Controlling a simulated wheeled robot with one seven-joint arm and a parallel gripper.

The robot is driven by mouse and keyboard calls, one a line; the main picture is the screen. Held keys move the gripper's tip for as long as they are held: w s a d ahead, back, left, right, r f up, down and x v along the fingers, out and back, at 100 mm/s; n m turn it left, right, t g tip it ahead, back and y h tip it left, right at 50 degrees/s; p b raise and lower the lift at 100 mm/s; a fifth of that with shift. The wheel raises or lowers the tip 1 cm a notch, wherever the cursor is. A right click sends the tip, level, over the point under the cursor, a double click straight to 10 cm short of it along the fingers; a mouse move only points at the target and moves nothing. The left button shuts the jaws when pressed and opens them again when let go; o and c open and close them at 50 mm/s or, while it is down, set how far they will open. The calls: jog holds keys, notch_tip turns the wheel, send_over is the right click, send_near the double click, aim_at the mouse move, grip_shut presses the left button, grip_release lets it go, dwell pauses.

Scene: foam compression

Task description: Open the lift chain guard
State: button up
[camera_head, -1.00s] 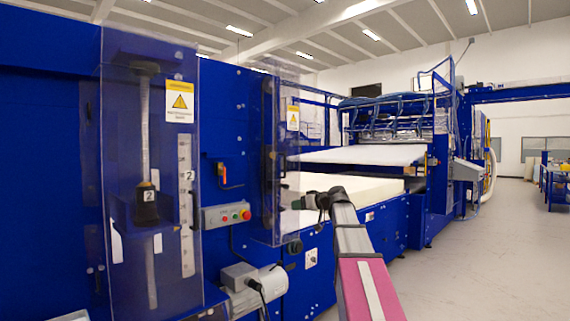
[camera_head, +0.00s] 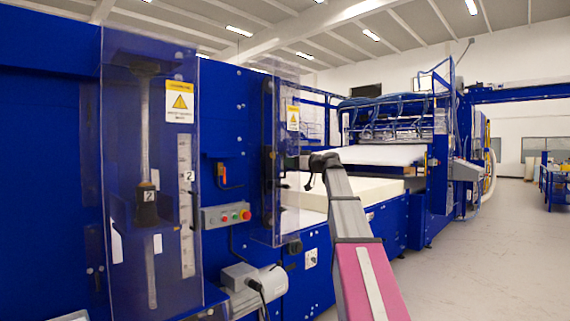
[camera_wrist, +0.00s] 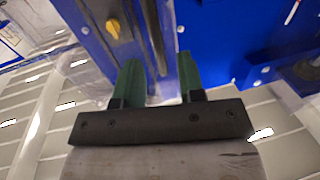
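Two clear guards with yellow warning labels are fixed to the blue machine in the head view. The nearer clear guard (camera_head: 128,215) at the left covers a rod with a black weight marked 2 and a scale. The farther clear guard (camera_head: 291,205) stands upright near the foam. I cannot tell which is the lift chain guard; both look closed.
A white foam block (camera_head: 375,188) lies on the conveyor. The floor at right is free.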

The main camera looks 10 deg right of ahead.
aim_at(285, 176)
jog(key=shift+x, duration=1.8)
grip_shut()
